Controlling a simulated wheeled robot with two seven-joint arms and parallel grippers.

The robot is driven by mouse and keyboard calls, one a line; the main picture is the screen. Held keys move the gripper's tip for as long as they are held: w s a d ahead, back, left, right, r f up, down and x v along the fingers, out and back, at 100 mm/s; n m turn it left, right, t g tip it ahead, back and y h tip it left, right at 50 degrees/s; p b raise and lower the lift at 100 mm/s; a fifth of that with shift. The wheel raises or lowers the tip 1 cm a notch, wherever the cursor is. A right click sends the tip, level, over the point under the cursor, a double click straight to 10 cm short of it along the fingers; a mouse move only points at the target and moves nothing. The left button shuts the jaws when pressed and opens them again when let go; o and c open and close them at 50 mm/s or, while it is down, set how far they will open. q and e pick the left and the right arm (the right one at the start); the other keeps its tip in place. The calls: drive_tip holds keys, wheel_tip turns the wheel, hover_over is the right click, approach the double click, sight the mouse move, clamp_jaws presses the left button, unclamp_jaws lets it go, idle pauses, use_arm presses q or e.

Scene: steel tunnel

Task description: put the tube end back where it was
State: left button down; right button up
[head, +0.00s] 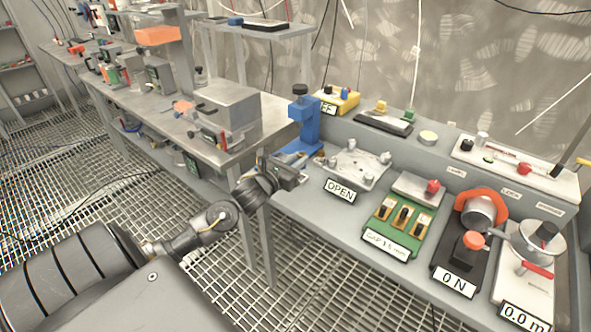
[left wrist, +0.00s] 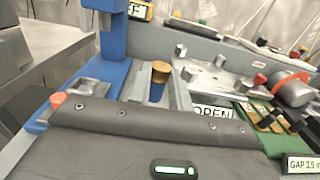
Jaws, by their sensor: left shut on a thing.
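My left gripper (head: 304,178) is at the front edge of the bench, just in front of the blue stand. It is shut on a small piece. In the left wrist view a short brass-coloured tube end (left wrist: 160,72) stands upright just past the gripper body, by the jaws. The dark gripper body hides much of the contact. The blue stand (head: 304,122) has a dark knob on top and a blue base; its column also shows in the left wrist view (left wrist: 112,40). My right gripper is not in view.
A silver plate with posts (head: 355,168) lies to the right behind the "OPEN" label (head: 340,190). Further right are a green gap block (head: 398,222) and a black "0 N" device (head: 462,255). A steel table (head: 170,125) with a vise stands left. Open grating lies between.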

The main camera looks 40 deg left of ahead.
use_arm(q)
drive_tip(key=shift+w+a+f, duration=0.25)
drive_tip(key=shift+a+f, duration=0.1)
drive_tip(key=shift+f, duration=0.15)
drive_tip(key=shift+w+a+f, duration=0.25)
drive_tip(key=shift+a+f, duration=0.05)
drive_tip(key=shift+f, duration=0.15)
drive_tip(key=shift+w+a+f, duration=0.15)
drive_tip(key=shift+a+f, duration=0.05)
drive_tip(key=shift+f, duration=0.1)
wheel_tip(320, 180, down, 2)
drive_tip(key=shift+w+a+f+p, duration=0.1)
drive_tip(key=shift+f+p, duration=0.05)
drive_tip(key=shift+p, duration=0.2)
drive_tip(key=shift+f, duration=0.55)
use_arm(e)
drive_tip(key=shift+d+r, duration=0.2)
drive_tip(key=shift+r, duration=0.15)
